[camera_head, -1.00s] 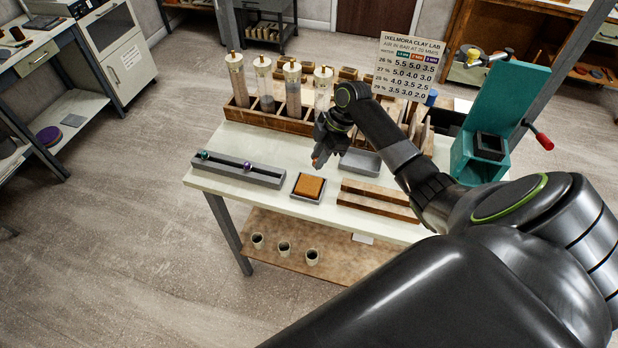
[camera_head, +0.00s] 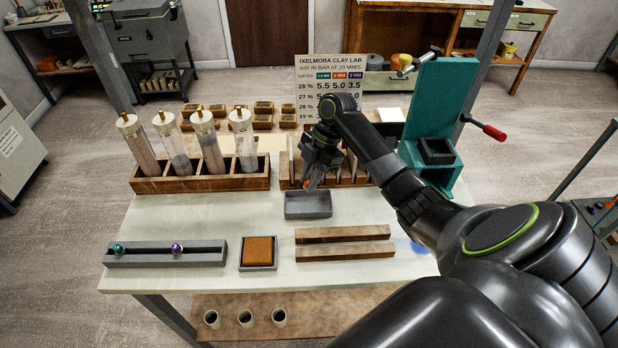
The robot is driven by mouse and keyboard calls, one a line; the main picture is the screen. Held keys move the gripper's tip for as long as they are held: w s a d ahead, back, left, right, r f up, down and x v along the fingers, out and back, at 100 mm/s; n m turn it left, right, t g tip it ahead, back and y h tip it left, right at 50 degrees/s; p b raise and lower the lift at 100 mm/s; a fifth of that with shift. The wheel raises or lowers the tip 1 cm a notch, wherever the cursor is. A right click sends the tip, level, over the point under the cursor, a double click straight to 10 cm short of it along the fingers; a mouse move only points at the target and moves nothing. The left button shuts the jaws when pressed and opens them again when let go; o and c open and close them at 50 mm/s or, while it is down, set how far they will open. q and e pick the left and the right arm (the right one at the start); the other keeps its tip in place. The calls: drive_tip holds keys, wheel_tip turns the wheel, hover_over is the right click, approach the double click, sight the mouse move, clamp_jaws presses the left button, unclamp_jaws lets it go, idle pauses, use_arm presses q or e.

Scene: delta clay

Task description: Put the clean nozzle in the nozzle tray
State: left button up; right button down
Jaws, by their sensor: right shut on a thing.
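My right gripper (camera_head: 314,172) points down above the back edge of a small grey open tray (camera_head: 308,210). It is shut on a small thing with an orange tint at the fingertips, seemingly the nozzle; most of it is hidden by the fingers. The tray looks empty. A long grey rack (camera_head: 205,259) lies at the table's front left, holding a teal nozzle (camera_head: 117,249) and a purple nozzle (camera_head: 177,248). I cannot tell which of the two holders is the nozzle tray. My left gripper is not in view.
An orange sponge (camera_head: 258,250) sits in a grey dish. Wooden rails (camera_head: 345,252) lie beside it. Behind stand clay tubes in a wooden rack (camera_head: 235,183), a sign (camera_head: 318,75) and a teal press (camera_head: 440,110). The white tabletop (camera_head: 190,218) is clear at left centre.

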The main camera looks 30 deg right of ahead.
drive_tip(key=shift+s+f, duration=0.1)
drive_tip(key=shift+f, duration=0.15)
drive_tip(key=shift+f+b, duration=0.25)
drive_tip(key=shift+b, duration=0.2)
drive_tip(key=shift+f+b, duration=0.3)
drive_tip(key=shift+f, duration=0.05)
drive_tip(key=shift+f+b, duration=0.35)
drive_tip(key=shift+f, duration=0.05)
wheel_tip(320, 180, down, 2)
drive_tip(key=shift+f+b, duration=0.15)
drive_tip(key=shift+b, duration=0.85)
drive_tip(key=shift+f+b, duration=0.35)
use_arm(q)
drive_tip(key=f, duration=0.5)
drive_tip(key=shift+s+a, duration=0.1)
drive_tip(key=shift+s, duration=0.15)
use_arm(e)
drive_tip(key=c, duration=1.2)
unclamp_jaws()
drive_tip(key=shift+o, duration=0.2)
drive_tip(key=shift+r, duration=0.1)
